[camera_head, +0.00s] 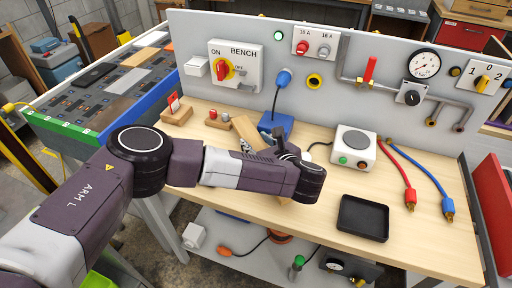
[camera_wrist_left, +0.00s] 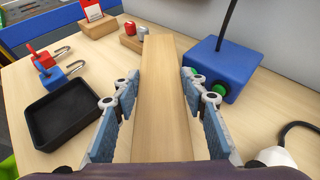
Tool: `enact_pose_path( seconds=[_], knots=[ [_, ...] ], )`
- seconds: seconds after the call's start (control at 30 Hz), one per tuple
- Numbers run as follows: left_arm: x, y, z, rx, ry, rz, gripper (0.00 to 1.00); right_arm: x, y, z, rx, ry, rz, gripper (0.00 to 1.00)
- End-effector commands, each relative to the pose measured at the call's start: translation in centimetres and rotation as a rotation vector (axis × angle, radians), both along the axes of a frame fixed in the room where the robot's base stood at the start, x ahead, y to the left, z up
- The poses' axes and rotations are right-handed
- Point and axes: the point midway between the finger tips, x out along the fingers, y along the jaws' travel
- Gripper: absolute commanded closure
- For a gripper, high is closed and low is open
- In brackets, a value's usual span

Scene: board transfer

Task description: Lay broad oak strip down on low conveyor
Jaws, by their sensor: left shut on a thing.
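The broad oak strip (camera_wrist_left: 161,110) is a long pale board running away from the camera in the left wrist view. My left gripper (camera_wrist_left: 159,84) is shut on it, one blue-padded finger on each long side. A conveyor-like table (camera_head: 62,129) with a blue side and green end stands at the left, bearing several boards and plates. Its blue edge shows at the upper left of the left wrist view (camera_wrist_left: 42,22). My right gripper is not in view.
On the bench, a blue box (camera_wrist_left: 222,68) stands right of the strip; a red-card holder (camera_wrist_left: 97,24), padlocks (camera_wrist_left: 58,67) and a black tray (camera_wrist_left: 68,115) lie left. The head view shows another tray area (camera_head: 362,218) and a white knob box (camera_head: 354,150). An upright panel backs the bench.

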Motion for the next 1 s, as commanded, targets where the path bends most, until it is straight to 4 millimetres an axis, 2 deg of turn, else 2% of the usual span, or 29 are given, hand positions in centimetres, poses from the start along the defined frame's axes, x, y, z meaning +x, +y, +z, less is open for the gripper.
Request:
enact_pose_path(
  seconds=[0.1,0.2,0.63,0.67,0.7,0.8,1.0],
  knots=[
    [0.0,0.0,-1.8,0.002,0.001,0.001,0.92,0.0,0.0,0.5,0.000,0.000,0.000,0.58],
    [0.0,0.0,-2.8,0.002,0.000,0.001,0.92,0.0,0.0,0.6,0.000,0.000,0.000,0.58],
    [0.0,0.0,-3.4,0.001,-0.001,0.001,0.92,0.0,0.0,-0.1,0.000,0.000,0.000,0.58],
    [0.0,0.0,-3.3,0.000,0.000,0.001,0.58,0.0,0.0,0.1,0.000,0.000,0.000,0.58],
    [0.0,0.0,-3.3,0.000,0.000,0.001,0.53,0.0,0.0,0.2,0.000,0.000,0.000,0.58],
    [0.0,0.0,-3.3,0.000,0.000,0.001,0.43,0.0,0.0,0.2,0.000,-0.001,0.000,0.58],
    [0.0,0.0,-3.3,0.000,0.000,0.001,0.43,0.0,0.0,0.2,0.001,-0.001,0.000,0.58]
  ],
)
